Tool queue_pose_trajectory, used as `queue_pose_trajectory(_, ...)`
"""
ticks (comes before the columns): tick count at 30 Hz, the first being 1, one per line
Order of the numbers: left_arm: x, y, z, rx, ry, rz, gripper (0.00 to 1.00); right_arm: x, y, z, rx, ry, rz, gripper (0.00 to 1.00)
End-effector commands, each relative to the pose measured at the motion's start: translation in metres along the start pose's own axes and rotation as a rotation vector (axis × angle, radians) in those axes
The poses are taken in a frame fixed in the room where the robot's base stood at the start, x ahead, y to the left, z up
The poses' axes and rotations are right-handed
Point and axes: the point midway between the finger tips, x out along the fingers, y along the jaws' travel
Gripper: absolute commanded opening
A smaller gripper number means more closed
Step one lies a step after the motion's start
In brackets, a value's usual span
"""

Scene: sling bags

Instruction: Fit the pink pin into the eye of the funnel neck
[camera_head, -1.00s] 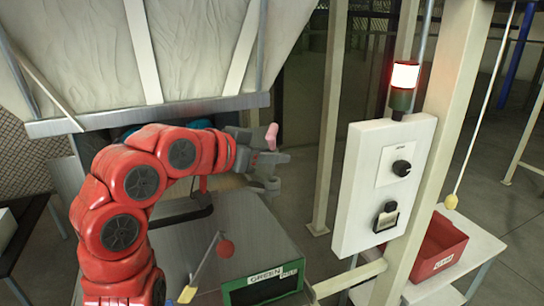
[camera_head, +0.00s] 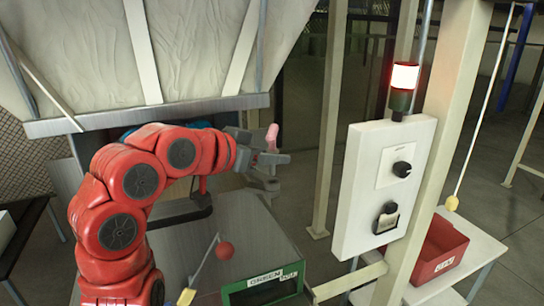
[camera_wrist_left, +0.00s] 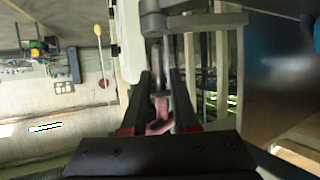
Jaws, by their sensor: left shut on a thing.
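My left gripper (camera_head: 262,158) is shut on the pink pin (camera_head: 271,137), which stands up from its fingers, close to upright, in the head view. In the left wrist view the pink pin (camera_wrist_left: 160,112) shows between the two dark fingers of the left gripper (camera_wrist_left: 160,95). A grey metal fitting (camera_wrist_left: 155,22) lies just beyond the fingertips there; I cannot tell whether it is the eye of the funnel neck or whether the pin touches it. The big pale funnel (camera_head: 190,45) hangs at the upper left of the head view. My right gripper is not in view.
A white control box (camera_head: 385,190) with a knob and a red-lit lamp (camera_head: 404,77) stands on a post to the right. A green-edged box (camera_head: 262,289) sits below my arm. A red bin (camera_head: 440,250) is at the lower right.

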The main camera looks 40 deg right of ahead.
Motion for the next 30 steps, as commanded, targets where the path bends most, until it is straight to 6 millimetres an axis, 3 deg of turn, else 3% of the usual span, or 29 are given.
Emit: queue_pose_trajectory(30,0.009,0.000,0.023,0.000,0.000,-0.001,0.00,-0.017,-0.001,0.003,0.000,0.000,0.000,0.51)
